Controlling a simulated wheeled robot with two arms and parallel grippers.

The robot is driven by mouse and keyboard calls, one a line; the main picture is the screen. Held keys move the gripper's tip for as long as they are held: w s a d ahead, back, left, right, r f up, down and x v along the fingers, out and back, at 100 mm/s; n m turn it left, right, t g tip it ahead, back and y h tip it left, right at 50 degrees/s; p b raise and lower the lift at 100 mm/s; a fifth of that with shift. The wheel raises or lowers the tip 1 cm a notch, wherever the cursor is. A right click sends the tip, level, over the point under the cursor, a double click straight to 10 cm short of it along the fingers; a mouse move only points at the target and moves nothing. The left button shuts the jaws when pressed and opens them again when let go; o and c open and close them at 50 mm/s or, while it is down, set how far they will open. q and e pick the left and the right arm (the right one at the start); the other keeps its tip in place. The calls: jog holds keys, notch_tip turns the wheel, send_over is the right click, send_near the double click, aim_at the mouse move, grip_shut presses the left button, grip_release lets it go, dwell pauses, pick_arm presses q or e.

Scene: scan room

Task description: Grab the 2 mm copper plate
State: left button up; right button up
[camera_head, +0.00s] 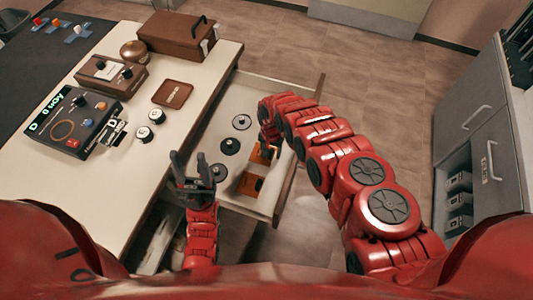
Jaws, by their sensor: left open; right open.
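An open drawer (225,101) juts out from the desk. In it lie two orange-copper pieces: a nearer one (249,184) and a farther one (261,155). Their thickness labels are too small to read, so I cannot tell which is the 2 mm plate. My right gripper (267,143) is open and low at the farther piece, partly covering it; I cannot tell whether they touch. My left gripper (191,166) is open and empty, fingers pointing up, over the drawer's left side by the desk edge.
Dark round discs with knobs (230,146) lie in the drawer, left of the copper pieces. The desk (60,185) holds a control box (72,121), a brown meter box, a brown case (178,36) and two small round items. A grey cabinet (475,130) stands at right.

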grip_shut()
dwell(0.5)
